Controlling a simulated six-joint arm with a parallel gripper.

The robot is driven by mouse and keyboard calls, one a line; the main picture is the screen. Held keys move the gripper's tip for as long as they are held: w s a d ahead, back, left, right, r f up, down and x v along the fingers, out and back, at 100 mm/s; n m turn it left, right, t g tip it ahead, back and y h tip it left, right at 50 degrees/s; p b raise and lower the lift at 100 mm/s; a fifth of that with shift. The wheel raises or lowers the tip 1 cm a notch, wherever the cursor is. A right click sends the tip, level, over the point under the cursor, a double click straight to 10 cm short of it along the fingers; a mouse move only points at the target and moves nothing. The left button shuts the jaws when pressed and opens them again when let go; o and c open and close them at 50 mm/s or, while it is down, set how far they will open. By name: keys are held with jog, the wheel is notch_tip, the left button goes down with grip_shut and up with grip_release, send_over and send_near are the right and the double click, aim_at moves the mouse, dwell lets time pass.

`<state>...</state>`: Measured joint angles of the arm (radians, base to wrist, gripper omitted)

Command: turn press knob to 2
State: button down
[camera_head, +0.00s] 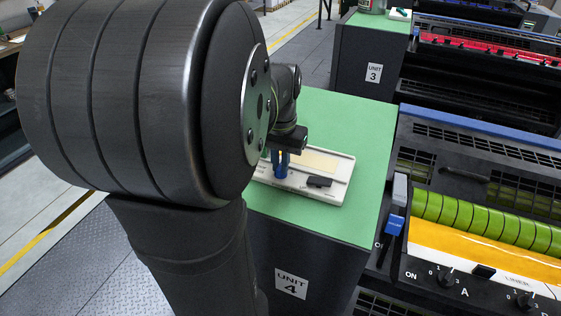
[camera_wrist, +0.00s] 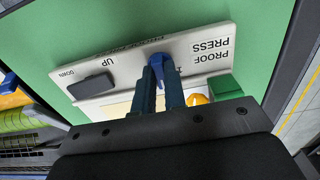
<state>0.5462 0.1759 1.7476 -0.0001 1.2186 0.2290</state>
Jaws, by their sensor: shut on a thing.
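The white proof press panel (camera_head: 338,170) lies on the green top of unit 4, and it fills the upper part of the wrist view (camera_wrist: 207,50). A blue knob (camera_wrist: 160,64) stands on it beside the PROOF PRESS lettering. My gripper (camera_wrist: 163,82) is shut on this knob, with one dark blue finger on each side. In the head view my gripper (camera_head: 281,170) reaches down to the panel's left part. The fingers hide most of the knob and its number marks, so I cannot read its setting.
A black UP/DOWN switch (camera_head: 319,181) is on the panel to the right. A yellow dome (camera_wrist: 200,99) and a green block (camera_wrist: 225,88) are close to my fingers. The green top (camera_head: 345,120) is otherwise clear. The press with green and yellow rollers (camera_head: 480,220) stands at right.

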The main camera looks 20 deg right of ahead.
aim_at(280, 166)
jog(key=shift+r, duration=0.1)
jog(key=c, duration=1.5)
grip_release()
notch_tip(280, 166, up, 17)
jog(key=shift+r, duration=0.2)
jog(key=shift+f, duration=0.1)
notch_tip(280, 166, down, 17)
jog(key=shift+f, duration=0.2)
jog(key=shift+r, duration=0.1)
